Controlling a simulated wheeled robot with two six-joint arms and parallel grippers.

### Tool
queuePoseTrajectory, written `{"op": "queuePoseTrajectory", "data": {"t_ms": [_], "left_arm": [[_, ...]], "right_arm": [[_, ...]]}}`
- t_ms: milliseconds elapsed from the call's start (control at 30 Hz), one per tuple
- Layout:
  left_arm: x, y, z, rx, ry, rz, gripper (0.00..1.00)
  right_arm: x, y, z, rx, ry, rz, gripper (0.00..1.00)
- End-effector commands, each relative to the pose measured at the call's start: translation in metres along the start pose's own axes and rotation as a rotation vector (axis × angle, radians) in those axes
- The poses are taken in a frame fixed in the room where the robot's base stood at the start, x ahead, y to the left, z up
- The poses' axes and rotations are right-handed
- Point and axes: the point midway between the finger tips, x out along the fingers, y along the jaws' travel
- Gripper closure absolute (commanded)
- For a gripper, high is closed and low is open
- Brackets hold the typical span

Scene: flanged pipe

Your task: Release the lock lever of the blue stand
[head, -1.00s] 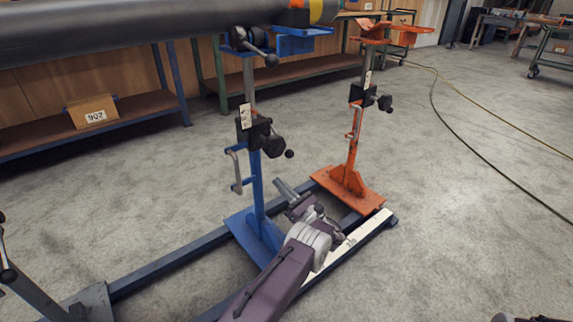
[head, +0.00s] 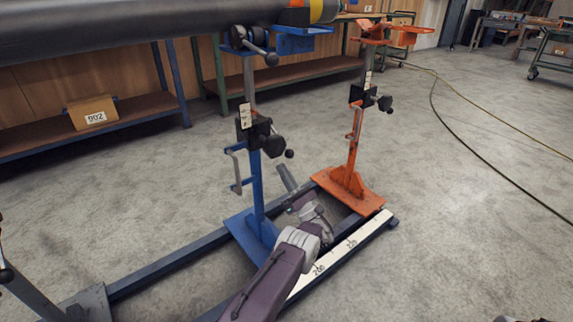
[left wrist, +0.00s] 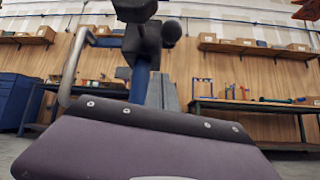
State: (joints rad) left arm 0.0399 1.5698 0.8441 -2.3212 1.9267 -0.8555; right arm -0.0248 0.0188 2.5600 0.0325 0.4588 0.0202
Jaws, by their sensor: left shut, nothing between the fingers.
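The blue stand (head: 257,185) stands upright on the floor rail, under the dark pipe (head: 120,30). Its black clamp (head: 256,133) sits mid-post, with a black lever and ball knob (head: 290,154) sticking out to the right. In the left wrist view the clamp (left wrist: 140,42) and ball (left wrist: 171,31) show above the gripper body. My left gripper (head: 283,169) is shut and empty. It points up, just right of the blue post and below the ball, apparently apart from it. Its grey fingers show in the left wrist view (left wrist: 161,92). My right gripper is not in view.
A bent grey handle (head: 234,168) juts left from the blue post. An orange stand (head: 352,150) stands to the right on the same rails. A white scale strip (head: 340,255) lies along the front rail. Benches line the wall; open floor lies right.

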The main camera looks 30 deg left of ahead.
Motion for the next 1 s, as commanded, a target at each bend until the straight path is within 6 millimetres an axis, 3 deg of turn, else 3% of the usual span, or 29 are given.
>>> {"op": "queuePoseTrajectory", "data": {"t_ms": [167,433,833,1000], "left_arm": [[0.035,0.001,-0.004,-0.001,0.0,0.004,1.0],[0.023,-0.001,0.032,-0.002,0.001,-0.002,1.0],[0.023,0.0,0.038,0.0,0.002,-0.001,1.0],[0.028,0.0,0.043,0.002,0.039,-0.009,1.0]], "right_arm": [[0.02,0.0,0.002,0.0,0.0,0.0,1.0],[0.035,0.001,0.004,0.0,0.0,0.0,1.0],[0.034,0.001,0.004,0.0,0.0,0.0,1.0],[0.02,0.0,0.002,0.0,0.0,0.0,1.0]]}}
